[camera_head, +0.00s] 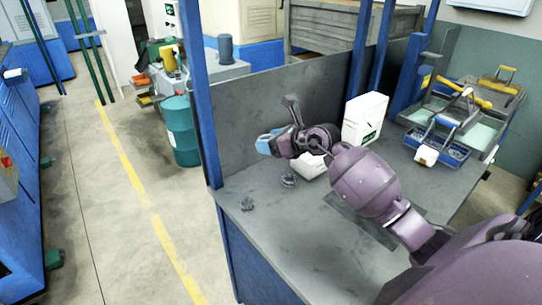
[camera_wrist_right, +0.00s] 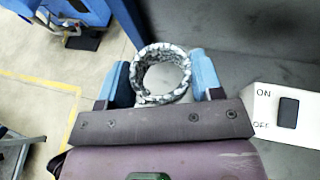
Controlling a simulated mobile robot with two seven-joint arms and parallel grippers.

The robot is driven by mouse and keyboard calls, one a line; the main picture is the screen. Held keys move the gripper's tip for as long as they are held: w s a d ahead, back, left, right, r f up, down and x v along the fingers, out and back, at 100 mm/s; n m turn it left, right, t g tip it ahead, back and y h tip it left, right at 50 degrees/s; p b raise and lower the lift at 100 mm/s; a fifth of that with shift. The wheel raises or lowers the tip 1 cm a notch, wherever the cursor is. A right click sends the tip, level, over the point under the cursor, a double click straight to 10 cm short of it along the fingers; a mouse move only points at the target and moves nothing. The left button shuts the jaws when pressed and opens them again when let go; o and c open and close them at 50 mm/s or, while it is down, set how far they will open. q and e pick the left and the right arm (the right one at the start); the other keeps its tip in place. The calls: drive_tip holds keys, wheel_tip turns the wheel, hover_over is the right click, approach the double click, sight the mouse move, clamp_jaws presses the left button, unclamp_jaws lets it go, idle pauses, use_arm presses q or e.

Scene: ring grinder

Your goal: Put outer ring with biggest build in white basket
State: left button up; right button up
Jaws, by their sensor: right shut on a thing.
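My right gripper (camera_head: 268,143) is over the far left part of the grey table. In the right wrist view, its two blue fingers (camera_wrist_right: 162,80) are shut on a grey, rough-edged ring (camera_wrist_right: 136,78). The ring's open middle faces the camera. In the head view the held ring cannot be made out. I cannot make out a white basket for certain. My left gripper is not in view.
A white box (camera_head: 365,119) stands behind my right arm. A lower white object (camera_head: 310,167) is partly hidden by the gripper. A white ON/OFF switch housing (camera_wrist_right: 262,108) is right of the fingers. A blue tool tray (camera_head: 440,149) sits at right. The table's front left is clear.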

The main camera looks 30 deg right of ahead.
drive_tip(key=shift+r, duration=0.85)
drive_tip(key=shift+s, duration=0.1)
drive_tip(key=shift+n+y, duration=0.4)
drive_tip(key=shift+y, duration=0.1)
drive_tip(key=s+a, duration=0.1)
drive_tip(key=a, duration=0.1)
drive_tip(key=s+a, duration=0.1)
drive_tip(key=a, duration=0.1)
drive_tip(key=s+a+r, duration=0.1)
drive_tip(key=a, duration=0.1)
drive_tip(key=shift+a, duration=0.25)
drive_tip(key=shift+n+g+y, duration=0.4)
drive_tip(key=s+a, duration=0.3)
drive_tip(key=s+a+f, duration=0.1)
drive_tip(key=s+a, duration=0.2)
drive_tip(key=a, duration=0.1)
drive_tip(key=s+a+f, duration=0.1)
drive_tip(key=s+a, duration=0.2)
drive_tip(key=a, duration=0.1)
drive_tip(key=shift+s, duration=0.35)
drive_tip(key=shift+d+f, duration=0.15)
drive_tip(key=shift+f, duration=0.15)
